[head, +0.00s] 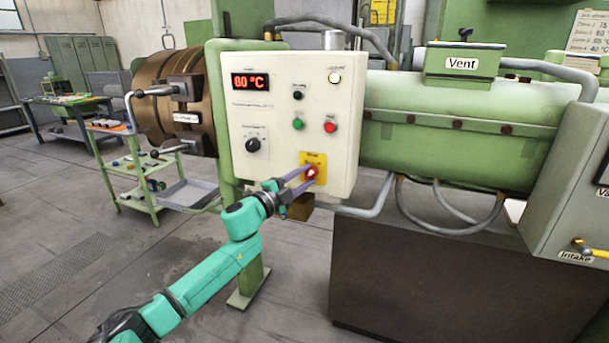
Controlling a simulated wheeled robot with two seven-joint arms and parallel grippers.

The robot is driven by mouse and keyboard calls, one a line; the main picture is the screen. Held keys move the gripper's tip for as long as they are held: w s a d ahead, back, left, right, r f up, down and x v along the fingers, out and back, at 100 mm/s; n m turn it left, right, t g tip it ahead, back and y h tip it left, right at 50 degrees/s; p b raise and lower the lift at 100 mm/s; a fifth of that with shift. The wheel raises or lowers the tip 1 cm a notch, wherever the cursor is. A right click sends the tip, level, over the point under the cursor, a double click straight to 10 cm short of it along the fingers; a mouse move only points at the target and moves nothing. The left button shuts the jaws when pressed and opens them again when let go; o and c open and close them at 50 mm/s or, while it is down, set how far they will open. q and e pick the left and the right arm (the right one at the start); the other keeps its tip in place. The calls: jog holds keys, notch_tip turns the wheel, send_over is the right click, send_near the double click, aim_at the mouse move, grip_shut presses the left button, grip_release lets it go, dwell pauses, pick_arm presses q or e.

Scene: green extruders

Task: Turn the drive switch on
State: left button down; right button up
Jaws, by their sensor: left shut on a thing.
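The drive switch (312,172) is a red rotary knob on a yellow plate (317,158), low on the right of the cream control panel (262,100). My left gripper (308,176) reaches up to it from the lower left, its purple-grey fingers shut on the red knob. The fingers hide part of the knob, so its angle is hard to read. A white lamp (335,78) at the panel's upper right looks lit. My right gripper is not in view.
The panel also carries a red "60 °C" display (250,82), a black dial (253,145), a green button (298,124) and a red button (330,127). A green trolley (150,185) stands at the left. The green extruder barrel (450,130) extends right.

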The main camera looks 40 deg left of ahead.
pick_arm(q)
jog(key=shift+f, duration=0.1)
jog(key=shift+c, duration=2.3)
grip_release()
jog(key=s+f, duration=0.1)
jog(key=s, duration=1.3)
jog(key=shift+s+a+f+b, duration=0.2)
jog(key=shift+a+f+b, duration=0.05)
jog(key=shift+f+b, duration=0.1)
